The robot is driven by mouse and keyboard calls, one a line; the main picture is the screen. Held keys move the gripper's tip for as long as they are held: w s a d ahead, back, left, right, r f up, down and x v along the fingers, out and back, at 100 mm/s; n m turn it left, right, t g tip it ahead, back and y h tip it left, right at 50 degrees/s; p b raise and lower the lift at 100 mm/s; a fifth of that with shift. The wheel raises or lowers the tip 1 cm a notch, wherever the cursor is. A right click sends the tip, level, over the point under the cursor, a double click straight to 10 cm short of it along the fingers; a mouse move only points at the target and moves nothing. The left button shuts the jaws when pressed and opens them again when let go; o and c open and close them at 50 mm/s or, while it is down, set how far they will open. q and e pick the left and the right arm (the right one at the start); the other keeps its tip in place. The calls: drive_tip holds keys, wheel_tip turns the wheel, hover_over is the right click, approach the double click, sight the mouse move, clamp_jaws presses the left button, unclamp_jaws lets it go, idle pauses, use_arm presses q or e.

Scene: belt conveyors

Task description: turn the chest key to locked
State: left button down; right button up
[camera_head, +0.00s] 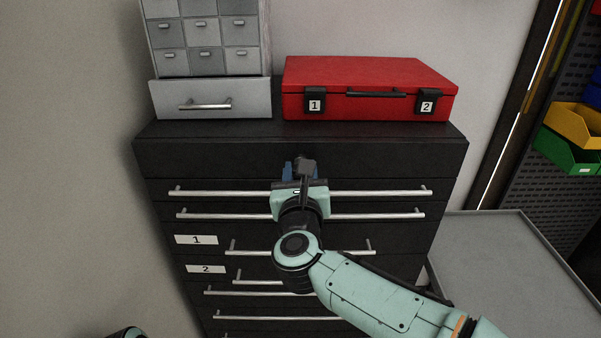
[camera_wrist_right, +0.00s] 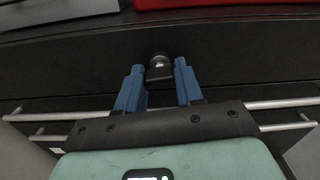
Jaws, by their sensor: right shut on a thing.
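The black drawer chest (camera_head: 215,158) stands in front of me. In the right wrist view, a round metallic key piece (camera_wrist_right: 159,68) sits at the lock in the chest's dark top panel. In the head view my right gripper (camera_head: 298,170) is at the middle of that top panel and hides the key and lock. I cannot tell which way the key is turned. My left gripper is out of view.
A red case (camera_head: 365,75) and a grey small-drawer cabinet (camera_head: 205,45) stand on the chest. Drawers with long silver handles (camera_head: 390,192) lie below the lock. A grey surface (camera_head: 505,255) is at the right, with yellow (camera_head: 578,120) and green bins behind.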

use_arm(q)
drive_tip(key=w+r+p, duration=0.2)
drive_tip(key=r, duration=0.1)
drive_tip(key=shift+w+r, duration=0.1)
use_arm(e)
drive_tip(key=n, duration=1.6)
drive_tip(key=shift+r, duration=0.1)
use_arm(q)
drive_tip(key=shift+p, duration=0.3)
use_arm(e)
drive_tip(key=shift+n, duration=0.5)
drive_tip(key=o, duration=1)
drive_tip(key=shift+o, duration=0.2)
